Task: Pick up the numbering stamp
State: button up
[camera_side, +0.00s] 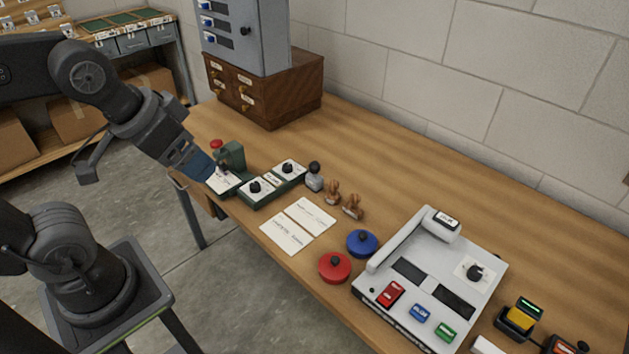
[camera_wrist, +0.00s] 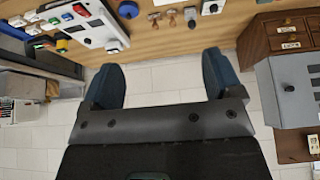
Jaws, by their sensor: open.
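The likely numbering stamp (camera_side: 314,177) is a small grey stamp with a black knob, standing upright on the wooden table beside two wooden-handled stamps. I cannot read a label on it. It also shows small near the top of the wrist view (camera_wrist: 190,16). My gripper (camera_side: 198,167) is at the table's left end, overlapping the white plate by the green press in the side view, left of the grey stamp and apart from it. In the wrist view its two blue fingers (camera_wrist: 161,65) are spread wide, with nothing between them.
Green control boxes (camera_side: 272,183) stand left of the stamp, with a red-knobbed green press (camera_side: 230,156) beyond. Wooden stamps (camera_side: 352,207), cards (camera_side: 288,233), red (camera_side: 334,267) and blue (camera_side: 362,243) pads and a white machine (camera_side: 408,312) lie rightward. A drawer cabinet (camera_side: 290,93) stands behind.

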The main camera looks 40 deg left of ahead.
jog(key=shift+w, duration=0.1)
jog(key=n+g+y, duration=0.2)
jog(key=n+y, duration=0.1)
jog(key=n, duration=0.5)
send_over(314, 173)
jog(key=s+d, duration=0.3)
jog(key=s, duration=0.1)
notch_tip(314, 173, down, 15)
jog(key=shift+n, duration=0.5)
jog(key=x, duration=1)
jog(key=shift+w+d+f, duration=0.1)
jog(key=shift+w+f, duration=0.2)
jog(key=shift+f, duration=0.05)
jog(key=shift+s+x, duration=0.1)
jog(key=shift+x, duration=1.5)
jog(key=shift+s+x, duration=0.15)
jog(key=shift+x, duration=1.4)
jog(key=c, duration=1)
jog(key=shift+o, duration=0.2)
